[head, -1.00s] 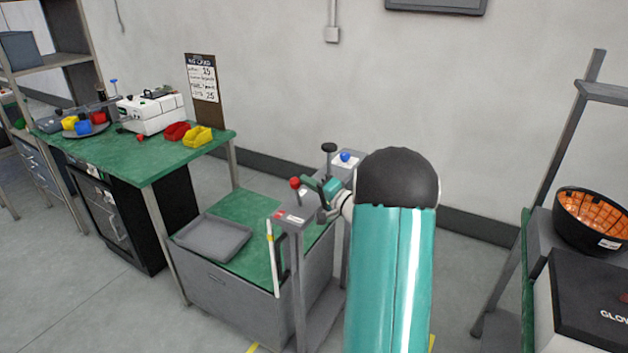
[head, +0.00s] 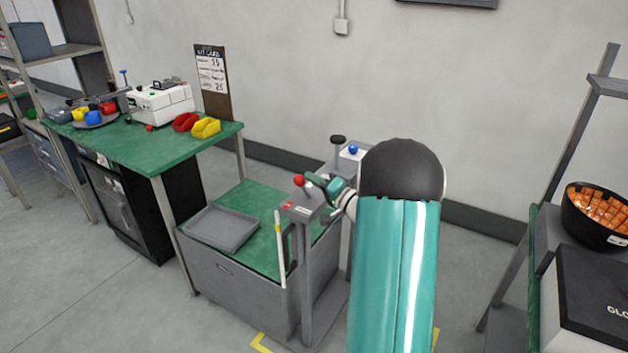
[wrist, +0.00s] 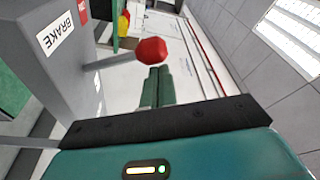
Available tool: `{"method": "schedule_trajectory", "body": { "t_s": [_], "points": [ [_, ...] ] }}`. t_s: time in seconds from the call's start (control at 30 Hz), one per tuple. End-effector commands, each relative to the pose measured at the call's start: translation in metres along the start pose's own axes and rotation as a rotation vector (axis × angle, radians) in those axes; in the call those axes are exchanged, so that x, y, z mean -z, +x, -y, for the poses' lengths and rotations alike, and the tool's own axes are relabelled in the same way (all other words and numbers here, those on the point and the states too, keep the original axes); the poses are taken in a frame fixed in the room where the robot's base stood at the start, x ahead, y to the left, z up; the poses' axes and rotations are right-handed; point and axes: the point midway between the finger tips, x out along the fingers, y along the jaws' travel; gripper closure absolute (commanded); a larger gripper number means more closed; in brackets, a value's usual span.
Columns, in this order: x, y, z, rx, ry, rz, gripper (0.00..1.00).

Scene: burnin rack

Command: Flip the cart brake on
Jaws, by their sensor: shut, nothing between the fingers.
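The brake lever ends in a red ball knob (head: 298,181) on top of a grey post of the cart (head: 235,290). In the wrist view the red knob (wrist: 151,50) sits on a grey rod that leaves the post's side, and a white BRAKE label (wrist: 60,33) is on the post. My gripper (head: 312,179) is right beside the knob, on its right. In the wrist view its green fingers (wrist: 156,86) lie together, shut and empty, with their tips just by the knob. I cannot tell whether they touch it.
A black knob (head: 338,139) and a blue knob (head: 353,149) stand on the cart's other post. A grey tray (head: 220,228) lies on the cart's green top. A green workbench (head: 150,150) is at left, a rack with an orange-filled black bowl (head: 590,232) at right.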

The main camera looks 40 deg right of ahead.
Motion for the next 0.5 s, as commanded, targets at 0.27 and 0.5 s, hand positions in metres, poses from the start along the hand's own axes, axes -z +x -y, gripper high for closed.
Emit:
{"method": "schedule_trajectory", "body": {
  "t_s": [0.27,0.5],
  "points": [
    [0.015,-0.002,0.003,0.003,-0.001,0.005,1.00],
    [0.032,-0.036,0.005,0.002,0.002,0.006,1.00]
  ]
}}
